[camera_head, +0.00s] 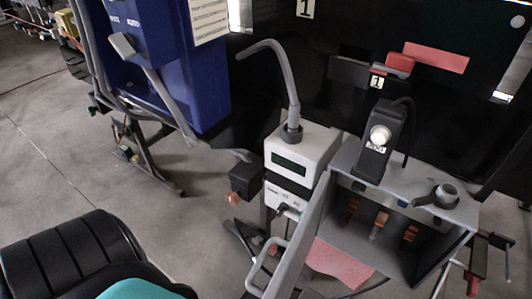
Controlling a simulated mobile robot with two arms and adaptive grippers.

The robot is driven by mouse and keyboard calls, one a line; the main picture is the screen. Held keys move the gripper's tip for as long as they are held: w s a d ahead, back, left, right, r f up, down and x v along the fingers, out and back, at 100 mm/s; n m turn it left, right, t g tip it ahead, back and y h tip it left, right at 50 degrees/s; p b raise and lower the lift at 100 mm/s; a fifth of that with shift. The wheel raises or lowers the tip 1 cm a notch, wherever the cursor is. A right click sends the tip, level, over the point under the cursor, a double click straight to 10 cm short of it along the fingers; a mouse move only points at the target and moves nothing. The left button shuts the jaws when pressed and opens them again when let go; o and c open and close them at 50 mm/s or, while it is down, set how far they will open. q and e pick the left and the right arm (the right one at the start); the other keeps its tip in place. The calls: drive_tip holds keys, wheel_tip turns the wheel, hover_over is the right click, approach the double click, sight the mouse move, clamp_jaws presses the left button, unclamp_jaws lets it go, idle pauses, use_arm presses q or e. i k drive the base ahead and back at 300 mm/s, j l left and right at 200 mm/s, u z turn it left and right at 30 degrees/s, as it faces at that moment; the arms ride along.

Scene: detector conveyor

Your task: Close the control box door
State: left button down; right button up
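The control box (468,218) is a grey metal box at the lower right. Its front is open, and several copper-orange parts show inside its dark interior. Its door (302,238) is a grey panel standing open on the left side of the box, seen nearly edge-on. A grey bar handle (262,268) is on the door's left face, near the bottom edge of the picture. The door's lower end is cut off by the picture edge. Neither of my grippers can be made out in this view.
A white unit (303,148) with a curved grey hose stands left of the box. A black device (382,145) and a dark grey knob (440,196) sit on top of the box. A blue cabinet (170,60) stands behind at left. Grey floor (60,140) is clear at left.

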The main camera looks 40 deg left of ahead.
sight(281, 286)
drive_tip(key=j+z, duration=0.1)
drive_tip(key=j, duration=0.3)
drive_tip(key=k+j+z, duration=0.1)
drive_tip(key=j, duration=0.3)
drive_tip(key=k+j+z, duration=0.1)
drive_tip(key=j, duration=0.3)
